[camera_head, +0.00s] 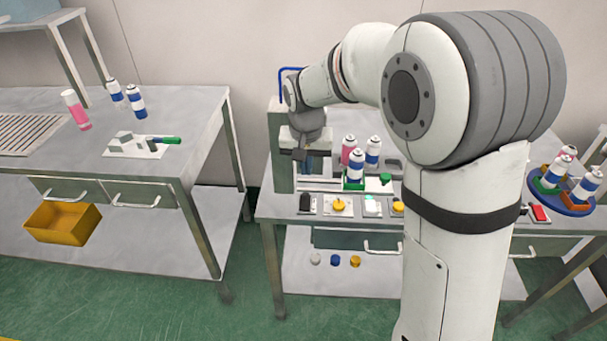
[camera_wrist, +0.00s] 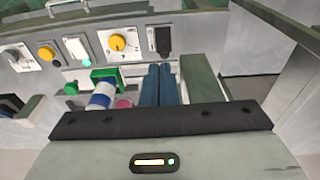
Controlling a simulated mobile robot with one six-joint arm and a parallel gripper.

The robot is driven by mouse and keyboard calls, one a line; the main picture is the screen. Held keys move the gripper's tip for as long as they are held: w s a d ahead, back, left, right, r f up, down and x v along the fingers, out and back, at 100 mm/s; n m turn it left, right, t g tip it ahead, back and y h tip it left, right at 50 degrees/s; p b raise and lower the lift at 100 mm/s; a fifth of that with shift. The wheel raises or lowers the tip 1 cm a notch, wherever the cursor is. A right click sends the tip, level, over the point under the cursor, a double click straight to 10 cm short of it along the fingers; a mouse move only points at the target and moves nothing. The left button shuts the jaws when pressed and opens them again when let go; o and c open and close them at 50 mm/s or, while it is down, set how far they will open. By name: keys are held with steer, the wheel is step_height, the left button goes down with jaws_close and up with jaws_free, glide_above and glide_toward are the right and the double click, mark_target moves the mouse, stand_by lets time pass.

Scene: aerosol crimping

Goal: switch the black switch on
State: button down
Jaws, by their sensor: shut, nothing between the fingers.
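The black switch (camera_head: 306,203) sits on a light plate at the left end of the front row of controls on the middle bench. In the wrist view the black switch (camera_wrist: 163,40) is at the top centre, just beyond my fingertips. I cannot tell which way it is set. My gripper (camera_head: 306,170) points down over the bench, behind and above the switch. Its blue fingers (camera_wrist: 160,68) are together and empty. A gap seems to lie between the fingertips and the switch.
Right of the switch are a yellow dial (camera_head: 340,206), a lit green-white switch (camera_head: 372,206) and a yellow button (camera_head: 398,208). The green frame post (camera_head: 281,150) rises left of my gripper. A red switch (camera_head: 540,213) is far right.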

steer(key=s+d+r, duration=0.2)
steer(key=s+d, duration=0.6)
steer(key=s, duration=0.3)
steer(key=s+d+r+t, duration=0.1)
steer(key=s+d+r, duration=0.1)
steer(key=s+d, duration=0.6)
steer(key=s, duration=0.4)
steer(key=shift+d+r, duration=0.25)
steer(key=shift+d, duration=0.05)
